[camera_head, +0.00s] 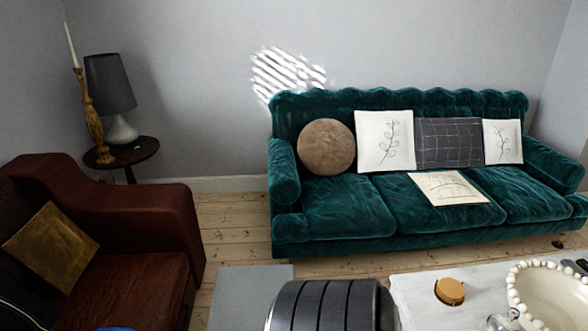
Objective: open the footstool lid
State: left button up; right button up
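I cannot clearly identify the footstool or its lid. A flat grey surface (250,290) shows at the bottom edge, left of centre, and is cut off by the frame. Just right of it is a dark grey rounded body with ribs (328,305), also cut off at the bottom. I cannot tell whether either one belongs to the footstool or to me. Neither of my grippers is in view.
A green velvet sofa (340,210) with cushions stands at the back. A red-brown armchair (150,225) is at left, near a round side table (140,152) with a lamp (110,85). A white table (412,290) holds a beaded bowl (555,300). Floorboards (232,235) are bare between.

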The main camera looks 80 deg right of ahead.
aim_at(243, 296)
jog(key=z, duration=2)
